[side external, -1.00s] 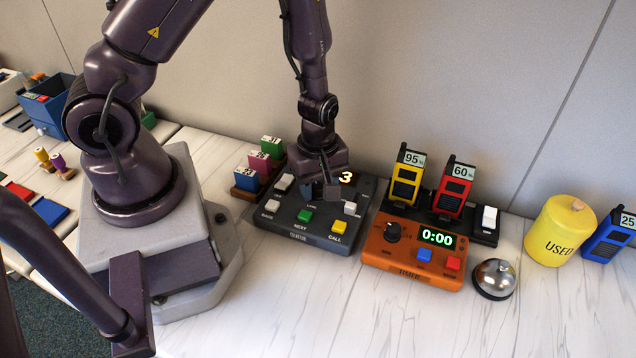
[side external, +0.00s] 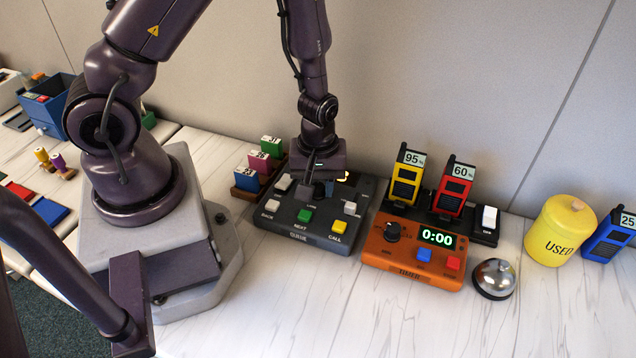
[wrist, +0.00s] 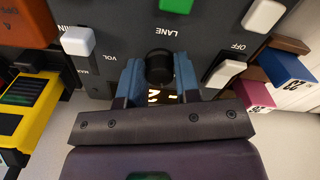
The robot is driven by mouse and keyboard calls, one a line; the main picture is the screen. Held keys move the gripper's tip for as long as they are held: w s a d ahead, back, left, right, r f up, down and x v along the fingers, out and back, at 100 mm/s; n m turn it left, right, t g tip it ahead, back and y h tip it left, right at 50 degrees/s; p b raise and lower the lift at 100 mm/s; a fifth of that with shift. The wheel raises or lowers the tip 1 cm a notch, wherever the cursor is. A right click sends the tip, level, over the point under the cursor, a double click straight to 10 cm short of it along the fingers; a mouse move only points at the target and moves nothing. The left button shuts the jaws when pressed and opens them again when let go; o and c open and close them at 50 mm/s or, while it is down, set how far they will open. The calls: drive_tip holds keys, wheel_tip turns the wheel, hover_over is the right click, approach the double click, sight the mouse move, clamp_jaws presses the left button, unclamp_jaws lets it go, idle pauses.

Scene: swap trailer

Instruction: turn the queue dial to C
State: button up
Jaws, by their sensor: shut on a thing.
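The dark queue panel (side external: 318,230) lies on the table, with green, yellow and white buttons on top. Its round black dial (wrist: 159,66) stands beside the word LANE in the wrist view. My gripper (wrist: 159,78) is shut on this dial, with one bluish finger on each side. In the side view my gripper (side external: 318,188) is over the back half of the panel and hides the dial. The panel's lit display (wrist: 158,96) is mostly covered by my gripper. I cannot read which letter the dial points to.
White slide switches (wrist: 78,41) (wrist: 224,72) flank the dial. Colored number blocks (side external: 260,163) stand left of the panel. An orange timer (side external: 410,258), radios in a charger (side external: 452,190), a bell (side external: 494,278) and a yellow USED tin (side external: 560,230) stand to the right. The front table is clear.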

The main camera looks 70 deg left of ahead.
sight(317, 186)
drive_tip(key=m, duration=0.5)
drive_tip(key=shift+m, duration=0.3)
drive_tip(key=m, duration=0.5)
drive_tip(key=shift+m, duration=0.7)
drive_tip(key=o, duration=0.9)
wheel_tip(317, 186, up, 13)
drive_tip(key=shift+s, duration=0.1)
